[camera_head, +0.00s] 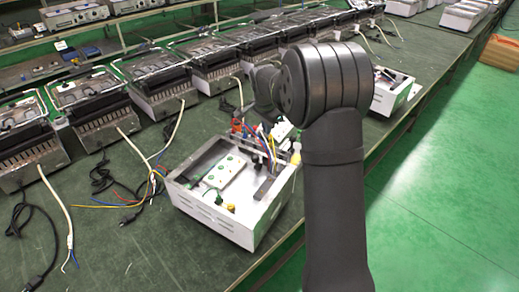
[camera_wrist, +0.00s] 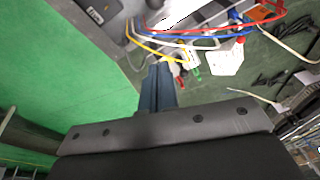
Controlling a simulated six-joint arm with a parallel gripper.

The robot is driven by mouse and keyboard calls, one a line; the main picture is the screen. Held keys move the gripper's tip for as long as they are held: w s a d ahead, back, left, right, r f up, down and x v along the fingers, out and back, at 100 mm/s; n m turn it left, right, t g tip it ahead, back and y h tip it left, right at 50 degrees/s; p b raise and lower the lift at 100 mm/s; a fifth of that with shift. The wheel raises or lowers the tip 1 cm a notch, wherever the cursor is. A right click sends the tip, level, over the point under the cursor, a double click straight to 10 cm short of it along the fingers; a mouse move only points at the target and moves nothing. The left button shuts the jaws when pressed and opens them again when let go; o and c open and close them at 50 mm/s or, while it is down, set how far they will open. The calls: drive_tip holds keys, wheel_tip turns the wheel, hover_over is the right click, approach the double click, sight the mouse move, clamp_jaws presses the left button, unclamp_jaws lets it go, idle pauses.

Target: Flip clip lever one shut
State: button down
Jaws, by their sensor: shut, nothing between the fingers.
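My gripper (camera_wrist: 158,90) shows in the wrist view as two dark fingers close together, with nothing between them. Just beyond the fingertips are small red and green pieces (camera_wrist: 196,72) and a white block (camera_wrist: 228,58). An orange piece (camera_wrist: 262,12) lies farther to the upper right. Blue, red, yellow and white wires run among them. I cannot tell which piece is clip lever one or how its lever stands. In the head view, the open white heating unit (camera_head: 235,222) has red pieces (camera_head: 238,127) and wires at its back edge. My arm hides the fingers there.
A row of similar units (camera_head: 155,75) stands along the back of the green bench (camera_head: 130,255). Another white unit (camera_head: 392,95) is behind my arm on the right. Loose cables (camera_head: 105,178) lie on the bench to the left. Green floor (camera_head: 450,200) is beyond the bench edge.

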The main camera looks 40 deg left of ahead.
sight(255, 162)
drive_tip(key=shift+s+a+r+n+t, duration=0.25)
drive_tip(key=shift+a+r+n+t, duration=0.25)
drive_tip(key=shift+a+n+t, duration=0.15)
drive_tip(key=shift+f, duration=0.1)
wheel_tip(255, 162, down, 11)
drive_tip(key=a, duration=0.1)
drive_tip(key=shift+s+f, duration=0.2)
drive_tip(key=shift+s, duration=0.15)
